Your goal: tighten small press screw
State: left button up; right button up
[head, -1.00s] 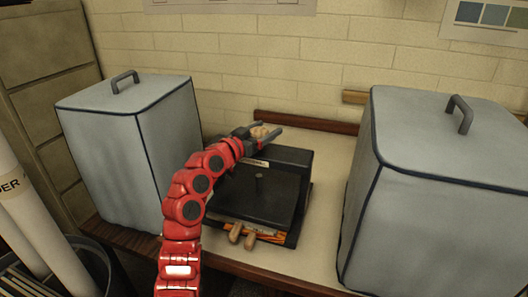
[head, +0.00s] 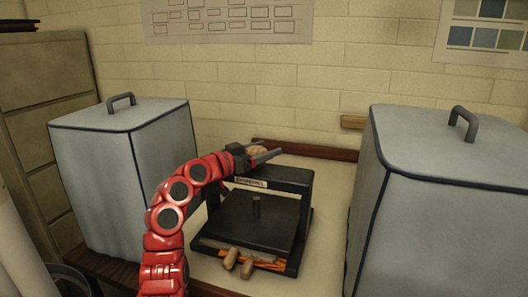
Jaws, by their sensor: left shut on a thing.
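The small press is a black frame (head: 286,177) with a pale label on its crossbar, standing on the table. Its flat black plate (head: 240,218) has a short upright post near the middle. A tan wooden knob (head: 257,149), which looks like the press screw's handle, sits at the top of the frame. My left gripper (head: 266,154) is above the crossbar, shut on this knob, with its fingers pointing right. The gripper hides part of the knob and the screw below it. My right gripper is not in view.
Orange-edged material lies under the plate, with two wooden handles (head: 231,258) sticking out in front. A large grey covered box (head: 125,180) stands left of the press and another (head: 445,215) stands right. The tabletop (head: 327,215) between press and right box is clear.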

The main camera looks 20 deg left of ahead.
pick_arm(q)
jog(key=o, duration=1.3)
jog(key=v, duration=1.7)
jog(key=shift+s, duration=0.2)
